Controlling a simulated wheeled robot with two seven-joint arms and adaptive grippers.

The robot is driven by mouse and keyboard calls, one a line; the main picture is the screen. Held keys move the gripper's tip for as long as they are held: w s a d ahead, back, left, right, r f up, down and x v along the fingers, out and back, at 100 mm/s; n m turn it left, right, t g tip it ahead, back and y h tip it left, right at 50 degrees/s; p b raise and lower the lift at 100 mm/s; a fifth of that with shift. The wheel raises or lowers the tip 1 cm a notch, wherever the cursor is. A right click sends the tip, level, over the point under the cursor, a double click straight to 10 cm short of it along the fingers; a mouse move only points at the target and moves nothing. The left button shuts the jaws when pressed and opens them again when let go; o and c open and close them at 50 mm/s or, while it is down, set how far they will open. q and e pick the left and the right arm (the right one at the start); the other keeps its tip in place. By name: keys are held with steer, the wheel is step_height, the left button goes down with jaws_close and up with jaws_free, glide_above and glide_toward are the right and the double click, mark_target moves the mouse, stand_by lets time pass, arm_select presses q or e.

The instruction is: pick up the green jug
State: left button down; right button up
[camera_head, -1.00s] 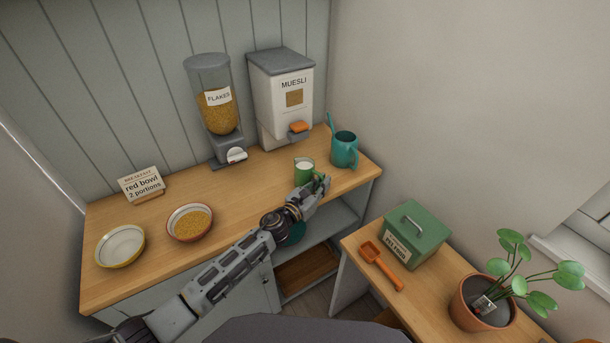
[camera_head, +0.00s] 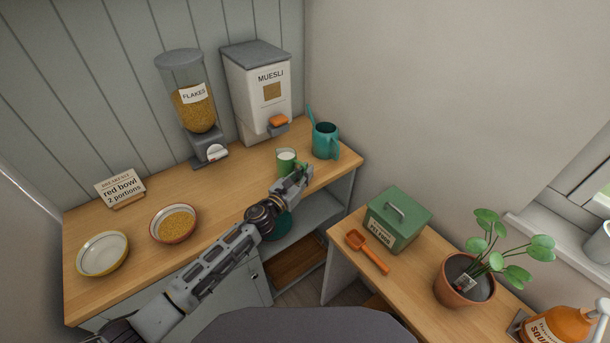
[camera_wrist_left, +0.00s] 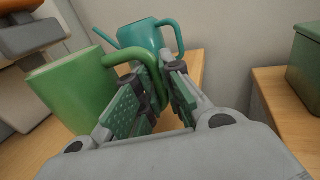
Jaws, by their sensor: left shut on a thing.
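The green jug (camera_head: 286,161) with white contents is near the front right of the wooden counter (camera_head: 222,193) in the head view. It also shows large at the left of the left wrist view (camera_wrist_left: 72,92). My left gripper (camera_head: 302,172) comes to it from the front right. In the left wrist view its padded fingers (camera_wrist_left: 150,95) are shut on the jug's handle. The jug looks upright; I cannot tell whether its base touches the counter. My right gripper is out of view.
A teal watering can (camera_head: 325,141) stands close behind the jug on the right. The muesli dispenser (camera_head: 245,95) and flakes dispenser (camera_head: 190,110) stand at the back. Two bowls (camera_head: 103,254) (camera_head: 173,223) and a sign (camera_head: 120,188) are left. A green box (camera_head: 397,218) sits on the lower table.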

mark_target(304, 166)
arm_select(q)
steer(key=shift+r, duration=0.8)
steer(key=shift+r+p, duration=0.45)
steer(key=shift+r, duration=0.65)
steer(key=shift+r+p, duration=0.9)
steer(key=shift+r, duration=1.4)
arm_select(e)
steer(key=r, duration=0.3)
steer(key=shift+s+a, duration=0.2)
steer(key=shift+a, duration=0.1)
arm_select(q)
steer(key=shift+r, duration=0.1)
steer(key=shift+r, duration=0.15)
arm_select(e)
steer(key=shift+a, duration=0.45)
